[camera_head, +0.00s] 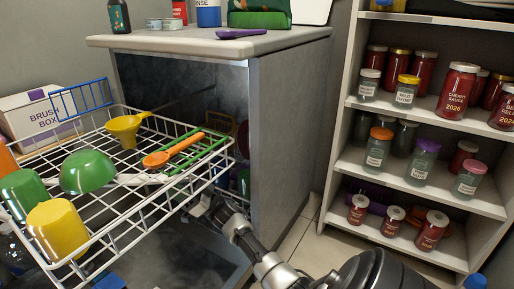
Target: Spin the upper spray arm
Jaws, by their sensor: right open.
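The upper rack (110,218) of the dishwasher is pulled out at the left, a white wire basket. A pale grey bar (135,180), which looks like the upper spray arm, shows through the wires beside the green bowl; most of it is hidden by the rack and dishes. My right gripper (203,206) is open, low at the rack's right side, in front of the dishwasher opening. Rack wires partly cover its fingers, and I cannot tell whether it touches anything. My left gripper is out of view.
The rack holds a green bowl (88,173), a yellow cup (57,229), a yellow funnel (125,128) and an orange spoon (172,150). The dishwasher side panel (290,135) stands right of my gripper. A jar shelf (425,190) is at the right, with bare floor between.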

